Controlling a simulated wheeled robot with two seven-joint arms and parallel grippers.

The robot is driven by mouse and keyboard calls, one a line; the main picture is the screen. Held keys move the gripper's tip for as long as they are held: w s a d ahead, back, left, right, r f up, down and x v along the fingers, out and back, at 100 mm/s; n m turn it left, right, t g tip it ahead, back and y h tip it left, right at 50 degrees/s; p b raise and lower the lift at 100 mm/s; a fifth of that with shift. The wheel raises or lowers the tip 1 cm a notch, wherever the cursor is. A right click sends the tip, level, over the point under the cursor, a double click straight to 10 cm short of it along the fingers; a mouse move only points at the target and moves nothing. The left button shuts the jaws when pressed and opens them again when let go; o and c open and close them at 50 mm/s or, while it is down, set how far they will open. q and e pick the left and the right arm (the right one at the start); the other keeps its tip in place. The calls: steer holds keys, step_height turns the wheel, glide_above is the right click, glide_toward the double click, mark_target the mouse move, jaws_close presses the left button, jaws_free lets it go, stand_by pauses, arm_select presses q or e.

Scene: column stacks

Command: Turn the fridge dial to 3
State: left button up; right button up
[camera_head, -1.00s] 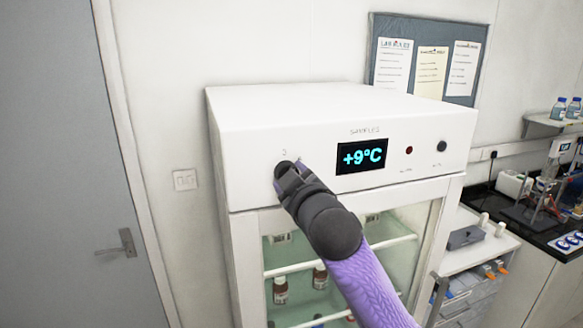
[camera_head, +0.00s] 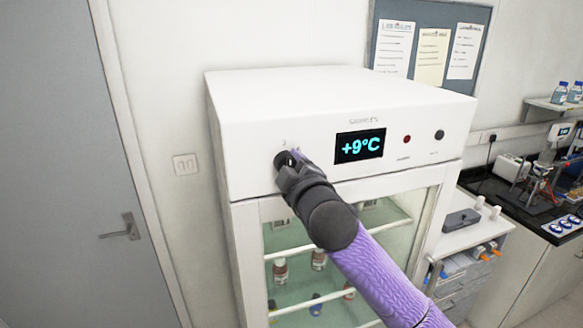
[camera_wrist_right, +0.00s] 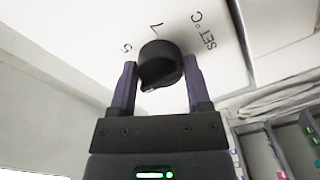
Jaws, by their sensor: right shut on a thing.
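The white fridge (camera_head: 250,140) has a black round dial (camera_head: 281,158) at the left of its front panel, left of a display (camera_head: 360,146) reading +9°C. My right gripper (camera_head: 289,165) is at the dial and hides part of it. In the right wrist view the dial (camera_wrist_right: 160,62) sits between the two purple fingers of the gripper (camera_wrist_right: 161,72), which is shut on it. Printed marks around it include a "5" and "SET °C"; which mark the pointer faces I cannot tell. My left gripper is not in view.
A red light (camera_head: 407,139) and a dark round knob (camera_head: 439,134) are right of the display. The glass fridge door (camera_head: 415,215) is below, with bottles behind it. A drawer cart (camera_head: 462,250) and a bench (camera_head: 500,200) stand to the right.

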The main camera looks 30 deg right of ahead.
steer(key=o, duration=1.3)
steer(key=shift+c, duration=0.2)
steer(key=b+v, duration=0.2)
steer(key=v, duration=0.8)
steer(key=shift+d+f, duration=0.1)
